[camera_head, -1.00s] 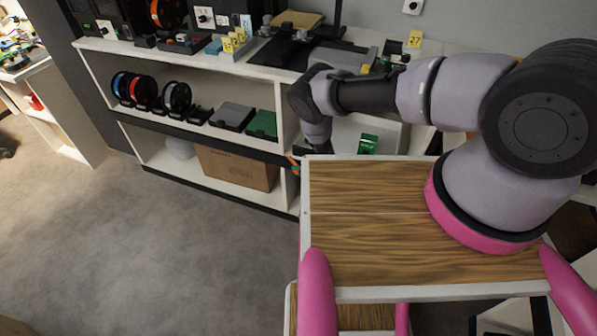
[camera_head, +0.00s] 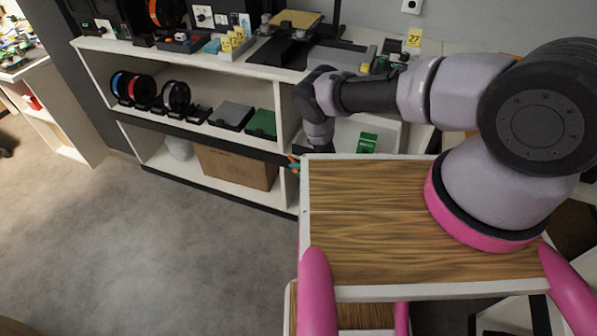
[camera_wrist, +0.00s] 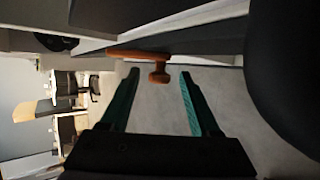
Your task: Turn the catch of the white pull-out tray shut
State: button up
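An orange-brown catch (camera_wrist: 140,55) with a short bar and a knob end shows in the wrist view, mounted at the edge of a pale and dark panel. My gripper (camera_wrist: 159,73) is open, with one green-edged finger on either side of the knob end. The fingertips look apart from the catch; exact depth is hard to tell. I cannot clearly pick out the white pull-out tray.
A white shelf unit (camera_head: 95,62) holds spools (camera_head: 176,97), a grey box (camera_head: 231,115), a green box (camera_head: 262,123) and a cardboard carton (camera_head: 237,167). A white panel with a green label (camera_head: 367,143) stands behind my arm. The grey floor (camera_head: 150,245) at left is clear.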

jog(key=v, duration=1.1)
jog(key=shift+a+f, duration=0.1)
jog(key=shift+f, duration=0.05)
jog(key=a+f+n+g+h, duration=0.1)
jog(key=a+g+h, duration=0.35)
jog(key=a, duration=0.35)
jog(key=w+r+n+h, duration=0.1)
jog(key=w+r+h, duration=0.2)
jog(key=r+h, duration=0.25)
jog(key=w+a+x, duration=0.1)
jog(key=a+x, duration=0.1)
jog(key=x, duration=0.8)
jog(key=shift+d+t+y, duration=0.2)
jog(key=shift+t+y, duration=0.15)
jog(key=shift+y, duration=0.05)
jog(key=shift+s+f, duration=0.1)
jog(key=shift+f, duration=0.05)
